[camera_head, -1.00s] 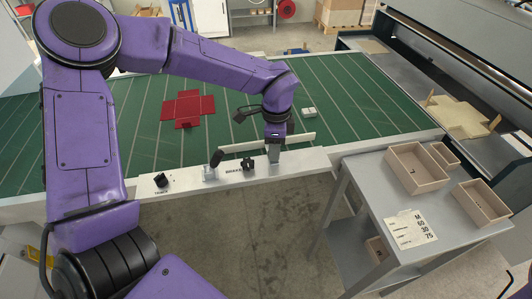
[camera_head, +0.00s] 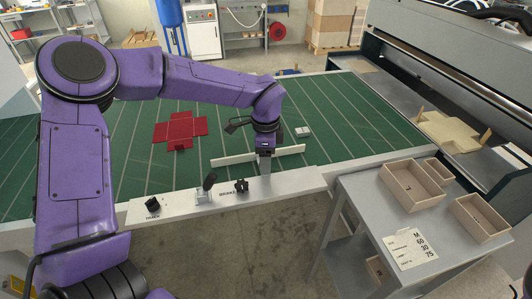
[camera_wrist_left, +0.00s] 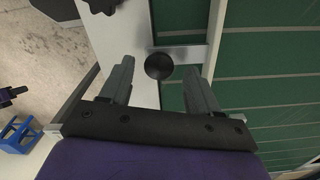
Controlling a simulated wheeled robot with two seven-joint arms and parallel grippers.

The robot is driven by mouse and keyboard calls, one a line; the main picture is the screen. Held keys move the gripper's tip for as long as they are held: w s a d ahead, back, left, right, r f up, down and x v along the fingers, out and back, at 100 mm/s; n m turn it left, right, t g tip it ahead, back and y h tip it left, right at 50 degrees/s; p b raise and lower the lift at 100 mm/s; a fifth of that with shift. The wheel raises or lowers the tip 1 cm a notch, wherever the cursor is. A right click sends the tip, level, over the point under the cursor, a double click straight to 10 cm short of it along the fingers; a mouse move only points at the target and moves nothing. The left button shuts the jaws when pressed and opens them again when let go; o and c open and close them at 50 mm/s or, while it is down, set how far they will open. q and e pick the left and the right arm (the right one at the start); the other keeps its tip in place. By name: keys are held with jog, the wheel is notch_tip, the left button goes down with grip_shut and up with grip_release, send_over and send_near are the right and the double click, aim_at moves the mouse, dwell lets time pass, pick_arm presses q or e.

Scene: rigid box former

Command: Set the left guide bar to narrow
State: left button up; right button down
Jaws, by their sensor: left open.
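A long pale guide bar (camera_head: 232,159) lies on the green table just behind the front rail. It also shows in the left wrist view as a light strip (camera_wrist_left: 215,38). A metal strip (camera_wrist_left: 190,53) runs from it to a round black knob (camera_wrist_left: 159,66). My left gripper (camera_head: 264,170) points down at the front rail, by the middle of the bar. In the wrist view its two fingers (camera_wrist_left: 158,76) are apart, with the knob showing between their tips. I cannot tell whether they touch it. My right gripper is not in view.
The front rail (camera_head: 290,182) carries a timer knob (camera_head: 153,204), a lever (camera_head: 209,182) and a brakes knob (camera_head: 241,186) left of the gripper. A red box blank (camera_head: 180,130) lies on the green table (camera_head: 350,115). A grey side table (camera_head: 365,210) holds wooden trays and a card.

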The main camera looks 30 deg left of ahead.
pick_arm(q)
notch_tip(320, 180, up, 10)
jog(key=b, duration=0.2)
jog(key=shift+r, duration=0.15)
